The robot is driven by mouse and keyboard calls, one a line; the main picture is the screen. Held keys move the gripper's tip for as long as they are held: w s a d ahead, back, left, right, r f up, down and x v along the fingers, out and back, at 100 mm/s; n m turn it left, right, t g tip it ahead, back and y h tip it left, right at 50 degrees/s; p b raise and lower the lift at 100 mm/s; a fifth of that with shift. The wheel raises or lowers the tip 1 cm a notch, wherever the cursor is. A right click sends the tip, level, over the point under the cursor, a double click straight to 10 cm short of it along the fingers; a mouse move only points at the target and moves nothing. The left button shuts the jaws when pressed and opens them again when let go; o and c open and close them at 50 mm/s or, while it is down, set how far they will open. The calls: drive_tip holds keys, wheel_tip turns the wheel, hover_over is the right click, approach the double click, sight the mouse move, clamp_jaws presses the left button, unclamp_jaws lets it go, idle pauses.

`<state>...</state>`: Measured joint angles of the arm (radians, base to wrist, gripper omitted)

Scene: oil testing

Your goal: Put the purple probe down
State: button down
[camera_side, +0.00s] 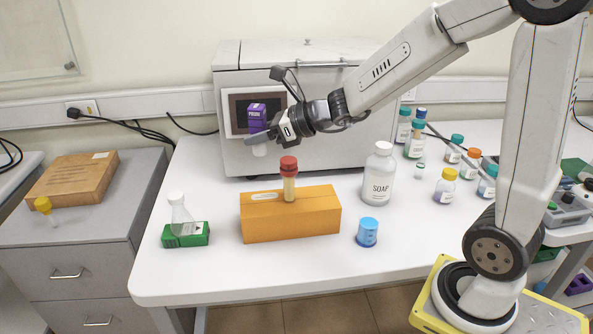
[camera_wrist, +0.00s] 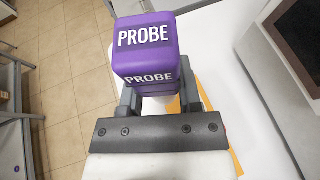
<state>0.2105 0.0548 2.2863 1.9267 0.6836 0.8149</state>
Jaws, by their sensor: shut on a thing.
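The purple probe (camera_side: 257,118) is a block with a "PROBE" label and a pale lower end. My gripper (camera_side: 262,136) is shut on it and holds it in the air in front of the grey machine. In the wrist view the probe (camera_wrist: 147,50) sits between the two dark fingers of my gripper (camera_wrist: 158,95), its purple top facing the camera. The fingers hide part of its sides. In the side view the probe is roughly upright, clear of the white table (camera_side: 340,262).
An orange block (camera_side: 290,220) holds a red-capped tube (camera_side: 289,178) below the probe. A flask (camera_side: 181,215) in a green holder (camera_side: 186,235) stands left. A SOAP bottle (camera_side: 378,175), blue jar (camera_side: 367,232) and several small bottles stand right. The grey machine (camera_side: 300,80) is behind.

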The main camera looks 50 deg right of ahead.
drive_tip(key=s+a+f+n+g+y, duration=0.1)
drive_tip(key=s+f+n+g+y, duration=0.3)
drive_tip(key=n+g, duration=0.3)
drive_tip(key=s+f+n+g+y, duration=0.2)
drive_tip(key=s+n+g+y, duration=0.1)
drive_tip(key=s+n+g, duration=0.3)
drive_tip(key=s+d+f+n+g+h, duration=0.2)
drive_tip(key=s+d+n+g+h, duration=0.45)
drive_tip(key=n+g, duration=0.35)
drive_tip(key=s+d+r+n+g+h, duration=0.1)
drive_tip(key=s+d+r+n+h, duration=0.25)
drive_tip(key=d, duration=0.25)
drive_tip(key=s+d+r+n+h, duration=0.2)
drive_tip(key=s+d+n+h, duration=0.25)
drive_tip(key=d, duration=0.25)
drive_tip(key=s+d+r+n+g+h, duration=0.1)
drive_tip(key=s+d+r+n+h, duration=0.1)
drive_tip(key=s+d+n+h, duration=0.3)
wheel_tip(320, 180, down, 16)
drive_tip(key=w+d+m, duration=0.1)
drive_tip(key=w, duration=0.1)
drive_tip(key=shift+w+y, duration=0.25)
drive_tip(key=shift+y, duration=0.1)
drive_tip(key=shift+f, duration=3.3)
drive_tip(key=shift+f, duration=0.6)
